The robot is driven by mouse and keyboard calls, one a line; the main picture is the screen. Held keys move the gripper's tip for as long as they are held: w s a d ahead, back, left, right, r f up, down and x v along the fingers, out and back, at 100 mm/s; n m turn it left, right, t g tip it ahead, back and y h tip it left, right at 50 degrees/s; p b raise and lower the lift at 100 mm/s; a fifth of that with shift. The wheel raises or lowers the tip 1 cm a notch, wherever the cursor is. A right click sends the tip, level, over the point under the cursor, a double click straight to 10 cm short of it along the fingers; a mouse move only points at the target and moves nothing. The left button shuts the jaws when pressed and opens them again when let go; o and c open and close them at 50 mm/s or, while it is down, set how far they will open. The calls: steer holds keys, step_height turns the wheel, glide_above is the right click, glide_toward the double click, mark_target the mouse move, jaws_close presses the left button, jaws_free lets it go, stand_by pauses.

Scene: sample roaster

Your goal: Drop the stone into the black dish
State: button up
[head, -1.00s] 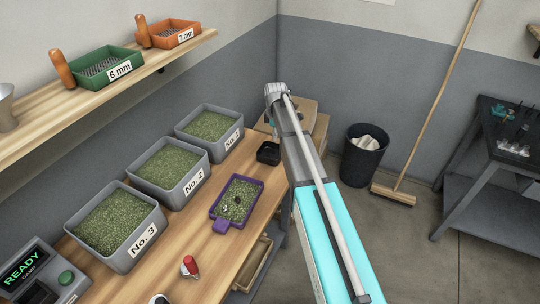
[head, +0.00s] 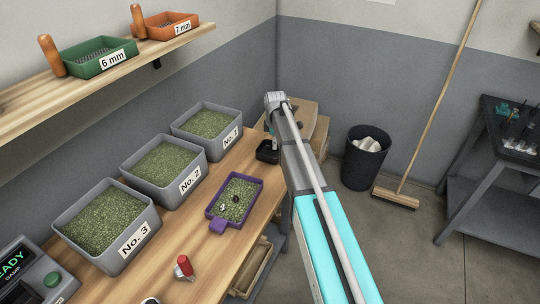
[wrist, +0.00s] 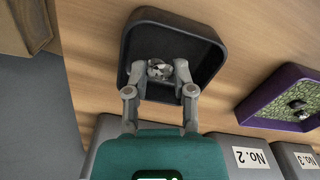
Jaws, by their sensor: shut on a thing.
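The black dish (head: 262,156) stands at the far right end of the wooden bench, partly hidden by my arm. In the wrist view the square black dish (wrist: 204,38) lies under my gripper (wrist: 164,73). My gripper's fingers are shut on a small grey speckled stone (wrist: 159,69). The stone shows over the inside of the dish. I cannot tell whether it touches the dish floor. In the head view my gripper is low at the dish, mostly hidden behind my arm, and the stone cannot be seen.
A purple tray (head: 257,184) with green beans and a few dark and pale bits sits nearer on the bench. Grey bins of green beans, No. 1 (head: 230,143), No. 2 (head: 189,183) and No. 3 (head: 133,241), line the wall. A red-handled tool (head: 183,262) lies in front.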

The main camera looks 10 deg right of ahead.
steer(key=o, duration=0.9)
steer(key=shift+c, duration=0.2)
steer(key=shift+s, duration=0.15)
